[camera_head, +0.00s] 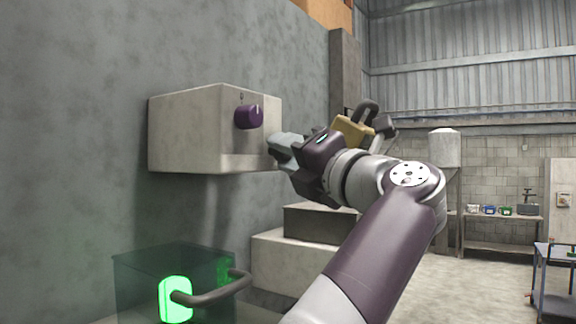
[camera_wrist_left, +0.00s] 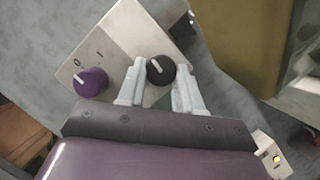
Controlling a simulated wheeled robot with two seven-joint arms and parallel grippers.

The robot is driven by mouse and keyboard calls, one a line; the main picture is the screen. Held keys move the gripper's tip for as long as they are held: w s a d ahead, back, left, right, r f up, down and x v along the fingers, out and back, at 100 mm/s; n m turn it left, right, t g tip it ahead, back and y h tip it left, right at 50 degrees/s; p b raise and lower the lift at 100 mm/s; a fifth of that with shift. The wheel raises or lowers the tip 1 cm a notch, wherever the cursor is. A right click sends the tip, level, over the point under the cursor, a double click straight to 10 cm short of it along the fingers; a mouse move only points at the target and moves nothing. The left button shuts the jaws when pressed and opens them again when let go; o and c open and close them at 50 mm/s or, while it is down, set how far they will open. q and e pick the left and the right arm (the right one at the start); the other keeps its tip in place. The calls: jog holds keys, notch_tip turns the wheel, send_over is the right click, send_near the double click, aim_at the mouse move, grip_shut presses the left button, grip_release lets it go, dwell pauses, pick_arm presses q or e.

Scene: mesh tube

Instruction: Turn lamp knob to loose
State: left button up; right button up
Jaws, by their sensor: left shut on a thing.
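A pale box (camera_head: 190,130) is fixed to the grey wall, with a purple knob (camera_head: 249,117) on its face. In the left wrist view the box face (camera_wrist_left: 120,62) carries the purple knob (camera_wrist_left: 91,82) near the marks 0 and 1, and a black knob (camera_wrist_left: 161,71) with a white pointer line. My left gripper (camera_head: 273,149) is at the right part of the box face. Its two grey fingers (camera_wrist_left: 160,82) are shut on the black knob, one on each side. In the head view the gripper hides the black knob. My right gripper is not in view.
Below the box, a dark translucent case (camera_head: 135,270) has a glowing green part (camera_head: 175,298) and a bar handle (camera_head: 215,292). Grey steps (camera_head: 305,250) stand by the wall. Shelves (camera_head: 500,216) are far right. The floor between is open.

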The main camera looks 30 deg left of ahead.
pick_arm(q)
jog(key=shift+n+g, duration=0.3)
jog(key=shift+n, duration=0.5)
jog(key=shift+y, duration=0.3)
jog(key=shift+r+b, duration=0.15)
jog(key=shift+b, duration=0.15)
jog(key=o, duration=0.9)
jog(key=shift+o, duration=0.7)
jog(key=shift+w+a, duration=0.1)
jog(key=shift+w, duration=0.05)
